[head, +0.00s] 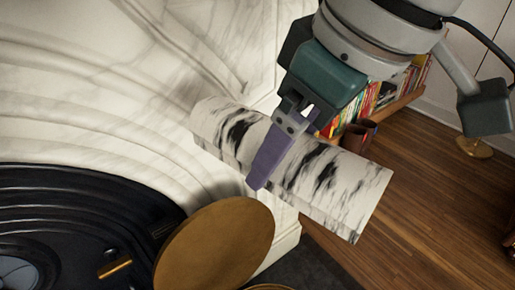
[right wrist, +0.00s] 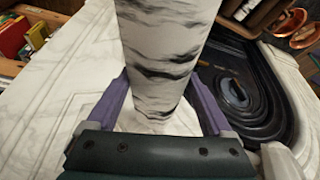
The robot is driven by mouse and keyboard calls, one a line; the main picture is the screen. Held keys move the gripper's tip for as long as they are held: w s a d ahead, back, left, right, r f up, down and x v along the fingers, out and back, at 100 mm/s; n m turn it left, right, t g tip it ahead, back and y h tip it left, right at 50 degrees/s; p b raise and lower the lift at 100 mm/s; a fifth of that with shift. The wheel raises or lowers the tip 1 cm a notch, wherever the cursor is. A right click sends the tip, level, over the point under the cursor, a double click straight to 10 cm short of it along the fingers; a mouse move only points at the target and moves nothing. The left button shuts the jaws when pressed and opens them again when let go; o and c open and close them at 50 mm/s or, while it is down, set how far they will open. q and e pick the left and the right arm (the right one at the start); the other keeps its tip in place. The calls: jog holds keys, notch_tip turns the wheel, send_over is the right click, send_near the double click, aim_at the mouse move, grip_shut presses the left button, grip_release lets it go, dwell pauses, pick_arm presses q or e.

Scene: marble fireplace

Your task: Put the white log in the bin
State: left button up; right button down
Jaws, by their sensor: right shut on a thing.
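The white log (head: 335,182) has black bark-like marks and is held tilted in the air in front of the marble fireplace. My right gripper (head: 262,170) is shut on it around its middle, with a purple finger across the near side. In the right wrist view the log (right wrist: 160,50) stands between the two purple fingers of my right gripper (right wrist: 158,112). A brown round container (head: 358,134) shows partly behind the log by the bookshelf; I cannot tell whether it is the bin. My left gripper is not in view.
A brass-coloured round disc (head: 215,245) stands at the front of the black hearth insert (head: 75,215), below the log. The white marble surround (head: 120,80) is close on the left. A low shelf of books (head: 400,95) is behind. Wooden floor (head: 430,190) is open on the right.

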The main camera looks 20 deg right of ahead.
jog(key=s+f+n+b, duration=0.1)
jog(key=f+n+b, duration=0.1)
jog(key=f+b, duration=1)
jog(key=s+a+f+n+g+y+b, duration=0.1)
jog(key=f+b, duration=1.1)
jog(key=f, duration=1.4)
jog(key=s+a+f+n+b, duration=0.1)
jog(key=s+f+n+b, duration=0.2)
jog(key=f+b, duration=0.9)
notch_tip(320, 180, down, 8)
jog(key=shift+a+f+g+y, duration=0.1)
jog(key=shift+a+g+y, duration=0.05)
jog(key=shift+g+y, duration=0.2)
jog(key=shift+w+f+b, duration=0.1)
jog(key=shift+f+b, duration=1.9)
jog(key=shift+f, duration=0.4)
grip_release()
jog(key=shift+r, duration=0.1)
